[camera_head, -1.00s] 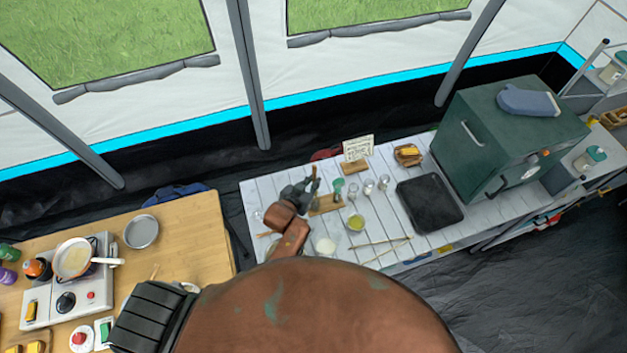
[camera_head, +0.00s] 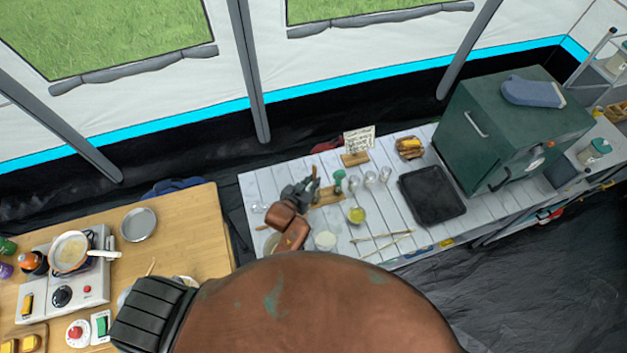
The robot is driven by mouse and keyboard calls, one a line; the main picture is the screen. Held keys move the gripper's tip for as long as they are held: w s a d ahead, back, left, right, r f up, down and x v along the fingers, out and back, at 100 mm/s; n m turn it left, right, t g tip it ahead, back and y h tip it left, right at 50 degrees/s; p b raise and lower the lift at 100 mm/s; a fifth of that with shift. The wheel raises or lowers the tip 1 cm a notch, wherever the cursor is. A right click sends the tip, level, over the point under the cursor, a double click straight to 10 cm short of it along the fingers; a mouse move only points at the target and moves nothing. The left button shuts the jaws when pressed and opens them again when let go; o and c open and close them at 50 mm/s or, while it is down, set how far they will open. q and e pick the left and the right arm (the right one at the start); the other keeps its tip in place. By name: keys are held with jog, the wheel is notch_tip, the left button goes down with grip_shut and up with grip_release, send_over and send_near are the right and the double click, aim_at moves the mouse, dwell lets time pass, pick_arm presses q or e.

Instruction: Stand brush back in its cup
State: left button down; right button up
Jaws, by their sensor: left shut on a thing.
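My left gripper (camera_head: 307,187) is over the left part of the white slatted table, small and dark at the end of my brown arm. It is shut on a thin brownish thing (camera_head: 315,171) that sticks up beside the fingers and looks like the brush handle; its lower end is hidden. A small glass cup with yellow contents (camera_head: 356,216) stands to the right and nearer than the gripper. I cannot tell whether it is the brush's cup. My right gripper is not in view.
A wooden board (camera_head: 329,195) lies by the gripper. A green-topped jar (camera_head: 339,180), small glasses (camera_head: 370,179), a white bowl (camera_head: 325,240) and two thin sticks (camera_head: 382,236) are close by. A black tray (camera_head: 432,197) and green oven (camera_head: 510,130) stand to the right.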

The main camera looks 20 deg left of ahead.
pick_arm(q)
jog(key=c, duration=1.9)
grip_release()
jog(key=v, duration=1.2)
